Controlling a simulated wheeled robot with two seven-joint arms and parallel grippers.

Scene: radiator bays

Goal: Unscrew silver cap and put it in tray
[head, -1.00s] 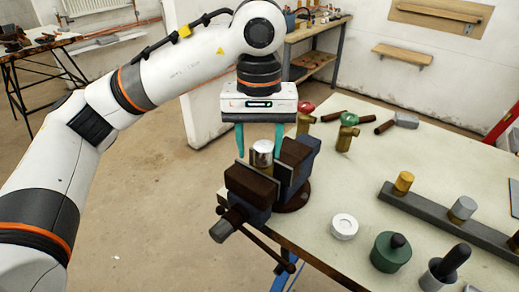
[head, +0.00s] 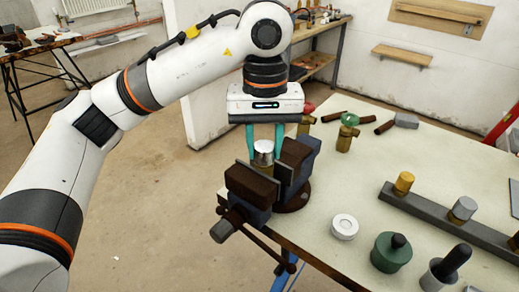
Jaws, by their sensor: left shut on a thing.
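The silver cap (head: 264,147) sits on top of a brass-coloured part (head: 261,164) held upright between the jaws of the bench vise (head: 249,187). My left gripper (head: 265,146) points straight down over the vise, and its two teal fingers are shut on the silver cap from both sides. The cap is still at the top of the brass part; whether its thread is loose cannot be told. No tray can be clearly made out; a dark flat thing (head: 514,193) is cut off at the right edge. My right gripper is not in view.
A grey bar (head: 440,216) with a brass and a grey cylinder stands at right. A white round piece (head: 344,227), a green pot (head: 391,253) and a grey pot with black handle (head: 446,266) stand in front. The table's middle is clear.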

